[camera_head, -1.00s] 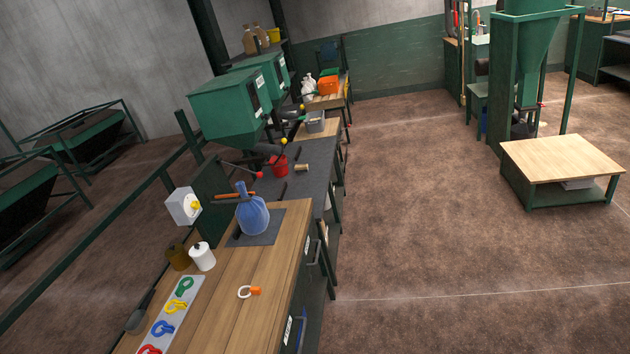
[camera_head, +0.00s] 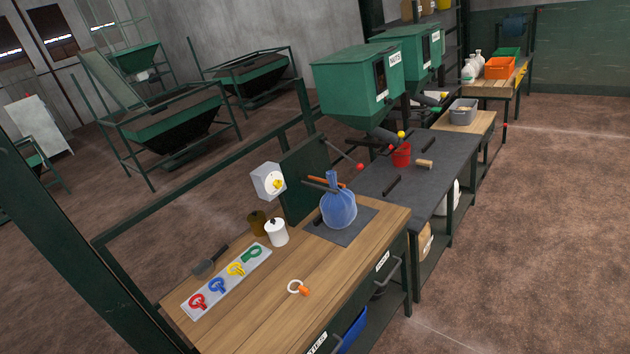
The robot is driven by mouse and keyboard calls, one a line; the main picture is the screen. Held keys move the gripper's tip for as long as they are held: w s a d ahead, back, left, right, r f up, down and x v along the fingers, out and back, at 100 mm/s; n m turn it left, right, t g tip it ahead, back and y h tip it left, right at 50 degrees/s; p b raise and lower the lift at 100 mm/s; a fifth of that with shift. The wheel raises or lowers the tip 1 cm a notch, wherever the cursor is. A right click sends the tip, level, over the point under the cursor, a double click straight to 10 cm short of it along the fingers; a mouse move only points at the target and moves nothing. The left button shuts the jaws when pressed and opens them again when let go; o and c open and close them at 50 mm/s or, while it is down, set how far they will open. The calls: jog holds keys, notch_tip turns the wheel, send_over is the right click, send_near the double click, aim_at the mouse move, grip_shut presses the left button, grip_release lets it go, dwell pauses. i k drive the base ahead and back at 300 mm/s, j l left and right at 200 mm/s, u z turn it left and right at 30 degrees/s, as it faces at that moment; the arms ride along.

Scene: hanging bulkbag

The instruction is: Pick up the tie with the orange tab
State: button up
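The tie with the orange tab (camera_head: 299,288) lies flat on the wooden bench top (camera_head: 250,325), near its front edge. It is a white loop with an orange tab at its right side. Nothing touches it. My gripper is not in view.
A tray (camera_head: 228,284) with red, blue, yellow and green ties lies left of the white tie. Behind are a white container (camera_head: 276,233), a brown jar (camera_head: 257,223) and a blue bag (camera_head: 339,209) on a dark mat. Green hoppers (camera_head: 357,80) stand beyond. Floor at right is clear.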

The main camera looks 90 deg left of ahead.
aim_at(304, 290)
jog(key=i+j+u, duration=0.2)
jog(key=u, duration=0.2)
jog(key=i+u, duration=0.4)
jog(key=i+j+u, duration=0.1)
jog(key=u, duration=0.3)
jog(key=i+l+u, duration=0.15)
jog(key=i+u, duration=0.3)
jog(key=i+l+u, duration=0.15)
jog(key=u, duration=0.25)
jog(key=i+j+u, duration=0.3)
jog(key=i+u, duration=0.3)
jog(key=i, duration=0.15)
